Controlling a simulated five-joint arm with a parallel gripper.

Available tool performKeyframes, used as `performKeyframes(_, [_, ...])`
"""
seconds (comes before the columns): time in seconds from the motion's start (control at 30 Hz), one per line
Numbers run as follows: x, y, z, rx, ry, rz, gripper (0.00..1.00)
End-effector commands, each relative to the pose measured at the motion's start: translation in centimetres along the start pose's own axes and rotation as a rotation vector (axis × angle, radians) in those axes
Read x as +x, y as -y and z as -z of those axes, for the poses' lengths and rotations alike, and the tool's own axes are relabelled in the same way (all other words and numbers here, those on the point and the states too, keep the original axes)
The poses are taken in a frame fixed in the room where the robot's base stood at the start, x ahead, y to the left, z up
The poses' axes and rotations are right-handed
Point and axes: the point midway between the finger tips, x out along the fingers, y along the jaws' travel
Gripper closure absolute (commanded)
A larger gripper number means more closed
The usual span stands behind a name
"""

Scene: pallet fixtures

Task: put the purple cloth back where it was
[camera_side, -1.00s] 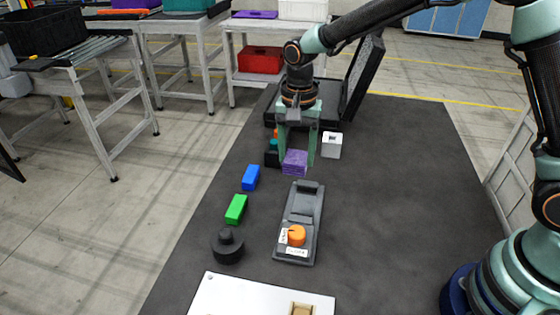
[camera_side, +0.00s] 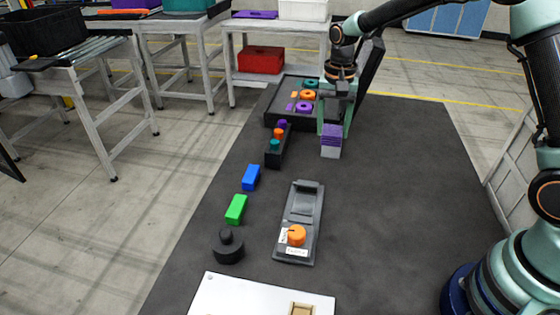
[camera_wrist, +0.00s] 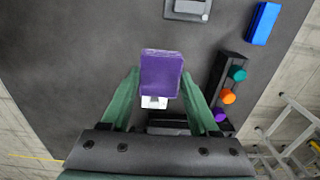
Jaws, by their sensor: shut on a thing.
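The purple cloth (camera_side: 331,134) is a small folded block between the fingers of my gripper (camera_side: 334,129). It also shows between the fingertips in the wrist view (camera_wrist: 161,72). A small white cube (camera_side: 330,153) stands on the dark mat and shows directly below the cloth in the side view. The cloth hides the cube's top there. In the wrist view only part of the white cube (camera_wrist: 154,102) shows past the cloth's edge. I cannot tell whether the cloth touches the cube or hangs above it.
Left of the gripper is a black peg rack (camera_side: 278,152) with purple, orange and teal pegs. Behind is an open black case (camera_side: 271,118) with coloured rings. Blue (camera_side: 251,177) and green (camera_side: 236,209) blocks and a grey orange-knobbed fixture (camera_side: 303,219) lie nearer. The mat's right side is clear.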

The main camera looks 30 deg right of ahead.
Motion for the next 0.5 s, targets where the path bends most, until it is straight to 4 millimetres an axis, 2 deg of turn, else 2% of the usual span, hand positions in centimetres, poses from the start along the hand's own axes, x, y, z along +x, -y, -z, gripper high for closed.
performKeyframes(0.03, [1.4, -0.1, -0.1, 0.000, 0.004, -0.004, 0.83])
performKeyframes(0.2, [4.8, 0.0, -0.1, 0.000, 0.002, -0.002, 0.83])
performKeyframes(0.5, [7.5, 0.0, -0.1, 0.000, 0.001, -0.001, 0.83])
